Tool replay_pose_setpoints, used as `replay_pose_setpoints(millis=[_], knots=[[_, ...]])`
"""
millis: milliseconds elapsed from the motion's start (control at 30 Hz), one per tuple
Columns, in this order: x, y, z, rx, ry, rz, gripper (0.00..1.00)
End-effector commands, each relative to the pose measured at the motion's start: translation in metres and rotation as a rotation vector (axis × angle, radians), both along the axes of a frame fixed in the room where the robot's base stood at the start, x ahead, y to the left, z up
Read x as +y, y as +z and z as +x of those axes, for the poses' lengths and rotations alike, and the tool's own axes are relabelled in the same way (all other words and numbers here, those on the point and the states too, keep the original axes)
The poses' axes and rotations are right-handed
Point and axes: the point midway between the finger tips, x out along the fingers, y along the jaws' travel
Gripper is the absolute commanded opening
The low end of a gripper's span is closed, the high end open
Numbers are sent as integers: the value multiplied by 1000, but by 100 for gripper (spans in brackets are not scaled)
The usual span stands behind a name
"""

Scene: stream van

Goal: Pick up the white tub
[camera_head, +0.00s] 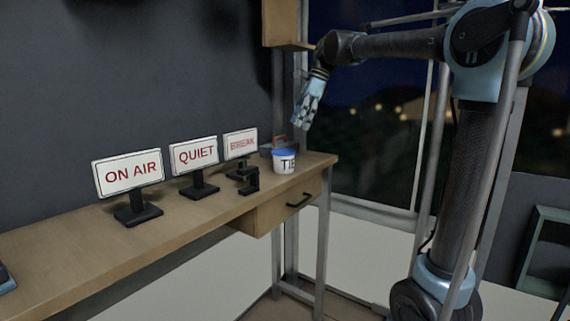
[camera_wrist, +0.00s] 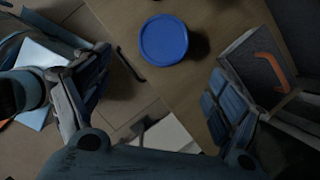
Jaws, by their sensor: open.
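The white tub (camera_head: 284,166) has a blue lid and dark lettering. It stands upright near the right end of the wooden desk. My gripper (camera_head: 305,120) hangs above and slightly right of the tub in the head view, pointing down, apart from it. In the wrist view my gripper's fingers (camera_wrist: 158,100) are spread wide with nothing between their tips. The tub's round blue lid (camera_wrist: 164,40) shows beyond and between them, seen from above. The lid hides the tub's white side there.
Signs reading ON AIR (camera_head: 128,173), QUIET (camera_head: 194,154) and BREAK (camera_head: 240,143) stand left of the tub. A small black stand (camera_head: 249,181) is close beside it. A dark box with an orange handle (camera_wrist: 265,75) sits near the tub. The desk (camera_head: 215,207) has a drawer handle (camera_head: 299,200) in front.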

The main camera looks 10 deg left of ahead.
Motion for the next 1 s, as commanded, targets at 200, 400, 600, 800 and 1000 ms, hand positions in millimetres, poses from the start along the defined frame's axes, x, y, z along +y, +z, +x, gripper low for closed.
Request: replay_pose_setpoints(millis=[200, 400, 600, 800, 1000], knots=[[15, -36, -5, 1, 1, 0, 87], [23, -57, -7, 0, 2, 0, 87], [28, -67, -8, 1, 1, 0, 87], [42, -90, -9, 0, 3, 0, 87], [48, -107, -11, 0, 1, 0, 87]])
